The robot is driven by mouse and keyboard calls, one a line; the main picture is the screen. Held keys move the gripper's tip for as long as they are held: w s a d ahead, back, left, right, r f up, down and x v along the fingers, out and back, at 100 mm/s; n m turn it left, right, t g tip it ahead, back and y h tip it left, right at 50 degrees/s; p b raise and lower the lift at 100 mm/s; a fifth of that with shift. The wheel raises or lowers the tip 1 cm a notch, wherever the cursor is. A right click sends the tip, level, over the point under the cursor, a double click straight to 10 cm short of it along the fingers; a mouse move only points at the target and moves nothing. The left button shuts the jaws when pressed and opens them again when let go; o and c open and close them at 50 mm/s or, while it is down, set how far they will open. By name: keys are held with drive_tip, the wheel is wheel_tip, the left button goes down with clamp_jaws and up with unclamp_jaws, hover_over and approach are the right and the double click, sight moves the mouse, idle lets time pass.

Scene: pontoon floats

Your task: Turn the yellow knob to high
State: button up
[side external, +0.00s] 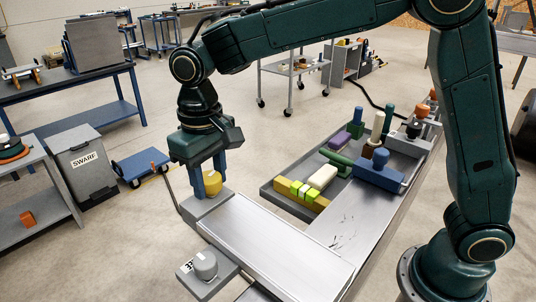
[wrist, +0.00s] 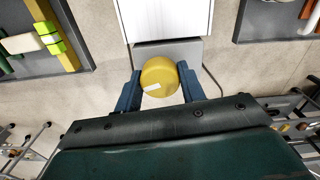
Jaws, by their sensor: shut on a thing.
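The yellow knob (side external: 212,182) sits on a small grey box (side external: 199,206) at the far left end of the silver bench in the side external view. In the wrist view the yellow knob (wrist: 159,77) is round with a white pointer mark at its lower left edge. My gripper (side external: 208,179) reaches down over it, with one blue finger on each side. In the wrist view my gripper (wrist: 157,90) is shut on the knob. Any labels around the knob are hidden or too small to read.
A grey knob (side external: 204,264) stands on a separate plate at the bench's front left. A tray (side external: 268,192) of coloured blocks and cylinders lies to the right. The silver bench top (side external: 270,240) beside the yellow knob is clear.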

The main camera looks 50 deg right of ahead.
sight(210, 176)
drive_tip(key=n, duration=0.7)
drive_tip(key=shift+r, duration=0.1)
drive_tip(key=n, duration=0.4)
drive_tip(key=shift+n, duration=1.9)
drive_tip(key=o, duration=1)
drive_tip(key=shift+c, duration=0.2)
drive_tip(key=shift+r, duration=0.1)
wheel_tip(210, 176, up, 14)
drive_tip(key=shift+f, duration=0.25)
